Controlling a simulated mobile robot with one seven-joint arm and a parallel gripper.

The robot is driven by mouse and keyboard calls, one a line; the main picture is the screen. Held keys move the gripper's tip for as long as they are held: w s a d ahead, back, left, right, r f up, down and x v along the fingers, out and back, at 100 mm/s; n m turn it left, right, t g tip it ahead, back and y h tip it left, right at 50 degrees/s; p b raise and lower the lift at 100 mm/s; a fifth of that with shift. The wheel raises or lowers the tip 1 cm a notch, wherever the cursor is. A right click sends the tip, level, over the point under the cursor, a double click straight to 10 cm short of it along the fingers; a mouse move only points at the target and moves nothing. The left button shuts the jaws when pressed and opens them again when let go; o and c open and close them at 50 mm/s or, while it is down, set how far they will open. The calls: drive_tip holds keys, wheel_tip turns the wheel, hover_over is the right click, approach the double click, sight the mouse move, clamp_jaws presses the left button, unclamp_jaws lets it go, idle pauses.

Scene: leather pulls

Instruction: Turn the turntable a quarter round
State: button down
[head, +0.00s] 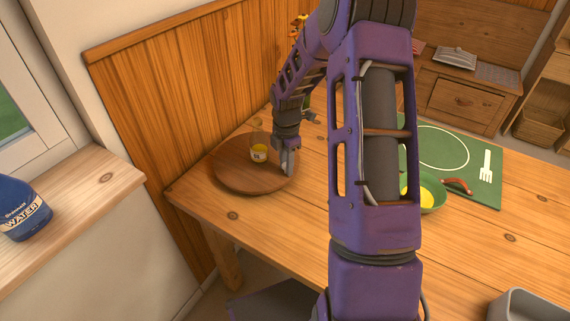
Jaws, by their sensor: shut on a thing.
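The turntable (235,174) is a round brown wooden disc on the table near its far left corner, close to the wooden wall panel. A small jar with a yellow lower part and a pale label (259,153) stands on it toward the back right. My gripper (288,168) points down at the turntable's right edge, to the right of the jar. Its fingers look close together at the rim. What lies between them is too small to make out, but the rim is right there.
The wooden table (310,225) is bare in front of the turntable. A green placemat (485,195) with a white fork print lies to the right, with a green bowl (433,197) by it. A grey container (525,307) is at the lower right.

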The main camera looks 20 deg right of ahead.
idle(0.4)
drive_tip(key=c, duration=0.7)
unclamp_jaws()
wheel_tip(320, 180, up, 18)
drive_tip(key=shift+f+p, duration=0.25)
drive_tip(key=shift+p, duration=0.9)
drive_tip(key=shift+w, duration=0.1)
